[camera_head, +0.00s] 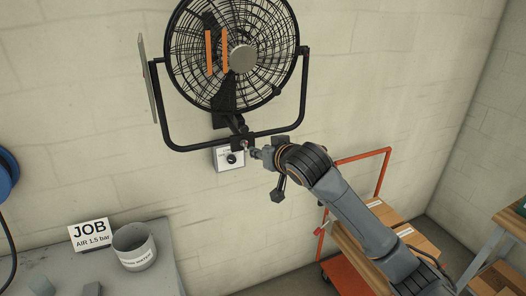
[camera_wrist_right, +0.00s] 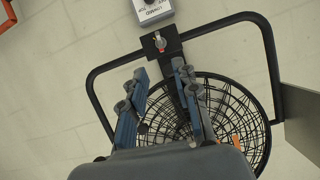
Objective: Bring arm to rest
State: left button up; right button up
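My right arm reaches in from the right in the head view. Its gripper (camera_head: 256,153) is by the foot of the wall fan's bracket, just right of the white switch box (camera_head: 230,158). In the right wrist view the two fingers of my right gripper (camera_wrist_right: 160,70) are spread apart with nothing between them. The fan's black post runs beyond the gap, with a small silver fitting (camera_wrist_right: 160,42) past the fingertips. Whether the fingers touch the bracket cannot be told. My left gripper is not in view.
The black fan (camera_head: 236,58) with orange strips hangs on the wall above my gripper. An orange cart (camera_head: 346,268) carrying boxes stands below my right arm. A grey bench (camera_head: 190,282) at lower left holds a pot (camera_head: 134,247) and a JOB sign (camera_head: 90,234).

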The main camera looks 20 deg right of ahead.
jog(key=shift+f, duration=0.1)
notch_tip(320, 180, down, 16)
jog(key=w+d+g+b, duration=0.1)
jog(key=d+g+b, duration=0.1)
jog(key=b, duration=0.1)
jog(key=s+d+f+g+b, duration=0.1)
jog(key=s+f, duration=0.3)
jog(key=f, duration=0.8)
jog(key=s+d+f+g+h+b, duration=0.15)
jog(key=s+f, duration=0.25)
jog(key=f, duration=0.8)
jog(key=s+f+g+b, duration=0.1)
jog(key=s+f, duration=0.3)
jog(key=f, duration=0.8)
jog(key=s+f+g+b, duration=0.2)
jog(key=s+f+g, duration=0.1)
jog(key=s+f, duration=1.05)
jog(key=s+a+f+n+g+b, duration=0.1)
jog(key=s+f, duration=0.5)
jog(key=s, duration=0.5)
jog(key=s+a+f+g+b, duration=0.1)
jog(key=s+a+f, duration=0.1)
jog(key=s+f, duration=0.4)
jog(key=s+a+f+n+g+b, duration=0.1)
jog(key=s+f, duration=0.5)
jog(key=s, duration=1.1)
jog(key=shift+a+f+n+g+b, duration=0.25)
jog(key=shift+n+g+b, duration=0.1)
jog(key=shift+g, duration=0.1)
